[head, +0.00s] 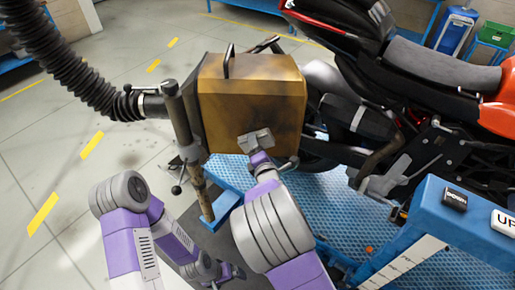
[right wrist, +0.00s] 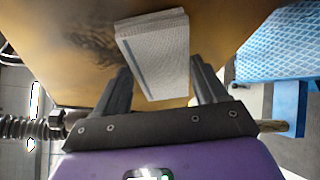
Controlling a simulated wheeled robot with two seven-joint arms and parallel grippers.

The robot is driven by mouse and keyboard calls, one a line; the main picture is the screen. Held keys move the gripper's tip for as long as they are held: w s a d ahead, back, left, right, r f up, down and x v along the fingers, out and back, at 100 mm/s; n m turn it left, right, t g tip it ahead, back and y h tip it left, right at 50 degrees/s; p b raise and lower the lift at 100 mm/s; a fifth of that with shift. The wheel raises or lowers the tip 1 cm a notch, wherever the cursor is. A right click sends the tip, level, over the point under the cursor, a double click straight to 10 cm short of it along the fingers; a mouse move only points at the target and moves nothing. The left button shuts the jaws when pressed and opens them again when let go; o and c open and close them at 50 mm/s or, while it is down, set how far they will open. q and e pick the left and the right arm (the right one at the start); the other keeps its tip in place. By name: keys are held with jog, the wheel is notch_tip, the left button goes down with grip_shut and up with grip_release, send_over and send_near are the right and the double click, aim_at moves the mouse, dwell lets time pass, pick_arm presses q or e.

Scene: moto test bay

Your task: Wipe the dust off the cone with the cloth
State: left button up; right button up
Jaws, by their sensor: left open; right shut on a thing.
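The cone (head: 250,90) is a golden-brown, box-like hood at the end of a black hose. Dark smudges of dust show on its face beside the cloth in the right wrist view (right wrist: 90,38). My right gripper (head: 260,153) is shut on the folded grey-white cloth (head: 254,138). The cloth (right wrist: 155,52) lies over the lower part of the cone's face and appears to touch it. The fingers of my right gripper (right wrist: 165,85) flank the cloth. My left gripper (head: 225,272) is open and empty, low in the head view, away from the cone.
A black ribbed hose (head: 70,55) and a stand pole (head: 180,120) are left of the cone. A motorcycle (head: 430,70) stands at the right on a blue lift platform (head: 370,225). Open floor lies at the left.

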aim_at(258, 138)
jog(key=shift+w, duration=0.4)
jog(key=shift+s+r+p, duration=0.1)
jog(key=shift+r+p, duration=1.2)
jog(key=shift+r, duration=0.55)
jog(key=shift+r+p, duration=2.45)
jog(key=shift+r, duration=1.05)
jog(key=shift+f, duration=0.1)
jog(key=shift+f+b, duration=3.3)
jog(key=shift+f, duration=0.3)
notch_tip(258, 138, down, 3)
jog(key=b, duration=0.3)
jog(key=shift+f, duration=0.15)
